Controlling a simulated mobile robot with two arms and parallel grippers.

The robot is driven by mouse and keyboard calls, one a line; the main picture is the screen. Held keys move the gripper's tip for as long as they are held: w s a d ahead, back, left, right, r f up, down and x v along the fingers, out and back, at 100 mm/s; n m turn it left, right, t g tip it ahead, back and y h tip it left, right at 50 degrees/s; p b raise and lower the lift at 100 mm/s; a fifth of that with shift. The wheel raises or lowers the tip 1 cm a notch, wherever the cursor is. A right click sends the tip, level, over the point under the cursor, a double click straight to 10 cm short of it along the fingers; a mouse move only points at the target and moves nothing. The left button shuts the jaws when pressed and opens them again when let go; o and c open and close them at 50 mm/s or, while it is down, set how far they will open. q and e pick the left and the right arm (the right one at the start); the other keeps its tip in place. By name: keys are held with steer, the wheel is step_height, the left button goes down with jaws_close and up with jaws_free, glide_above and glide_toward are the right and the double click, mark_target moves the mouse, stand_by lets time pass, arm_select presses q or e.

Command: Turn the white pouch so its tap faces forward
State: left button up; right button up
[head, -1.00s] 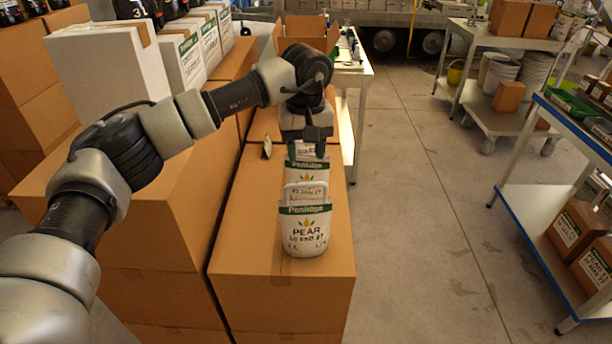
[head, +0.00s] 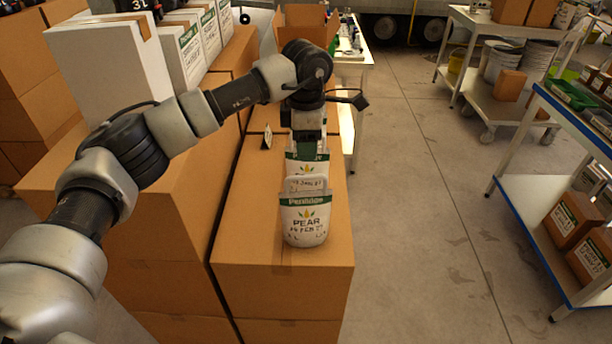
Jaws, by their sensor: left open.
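A white pouch with a green band and the word PEAR (head: 305,232) stands at the front of a row on a cardboard box. A second white pouch (head: 293,184) shows just behind it, mostly covered. Another white pouch with a green band (head: 307,168) stands at the back. I cannot make out a tap on any of them. My left gripper (head: 309,146) is open, pointing down at the top of the rearmost pouch; I cannot tell whether it touches. My right gripper is out of view.
The cardboard box (head: 280,260) under the pouches has bare top around them. A small card (head: 267,138) stands left of the gripper. Taller boxes (head: 160,215) stand at left. Open floor (head: 420,200) lies at right, before a blue-edged shelf cart (head: 520,235).

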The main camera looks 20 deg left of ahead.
mark_target(306, 178)
arm_select(q)
step_height(306, 178, down, 10)
steer(key=b, duration=0.6)
steer(key=shift+c, duration=0.3)
jaws_close()
steer(key=shift+r, duration=0.15)
steer(key=shift+w, duration=0.1)
